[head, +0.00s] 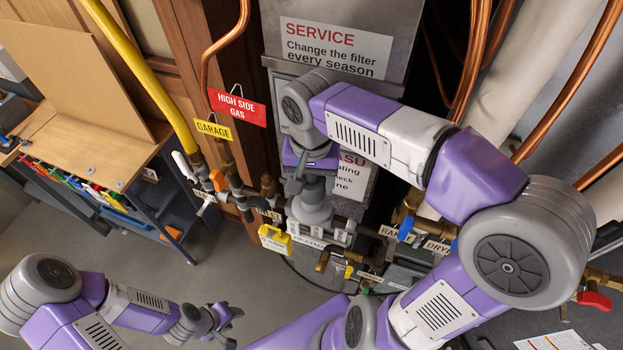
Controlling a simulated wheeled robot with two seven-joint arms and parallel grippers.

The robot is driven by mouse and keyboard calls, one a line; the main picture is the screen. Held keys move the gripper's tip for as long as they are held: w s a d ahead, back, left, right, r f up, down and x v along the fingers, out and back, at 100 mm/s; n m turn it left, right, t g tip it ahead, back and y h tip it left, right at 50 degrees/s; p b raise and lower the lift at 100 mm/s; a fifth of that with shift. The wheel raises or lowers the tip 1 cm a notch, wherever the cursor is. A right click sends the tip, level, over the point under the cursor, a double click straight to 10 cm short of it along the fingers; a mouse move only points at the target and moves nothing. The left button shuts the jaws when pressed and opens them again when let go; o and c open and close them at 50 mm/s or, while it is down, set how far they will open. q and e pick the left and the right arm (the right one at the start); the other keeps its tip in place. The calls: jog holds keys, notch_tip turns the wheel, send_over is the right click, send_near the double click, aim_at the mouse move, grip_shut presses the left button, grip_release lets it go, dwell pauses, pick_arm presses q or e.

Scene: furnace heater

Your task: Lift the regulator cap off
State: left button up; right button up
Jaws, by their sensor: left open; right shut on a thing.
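The grey regulator (311,210) stands in the pipework at the middle, a rounded body with a narrower neck on top. My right gripper (299,184) reaches down from above at the top of the neck and is shut on the regulator cap there. The cap is mostly hidden by the fingers and wrist, so I cannot tell whether it is seated or apart from the regulator. My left gripper (230,319) is open and empty, low at the left over the floor, well away from the regulator.
A yellow gas pipe (146,75) and a red high side gas sign (237,107) are left of the regulator. Valves and copper pipes crowd the right. A wooden workbench (88,147) stands at the left; floor before it is clear.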

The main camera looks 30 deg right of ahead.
jog(key=shift+r, duration=0.3)
jog(key=shift+r+p, duration=0.8)
jog(key=shift+r, duration=0.1)
jog(key=shift+r+p, duration=0.65)
jog(key=shift+r, duration=1.25)
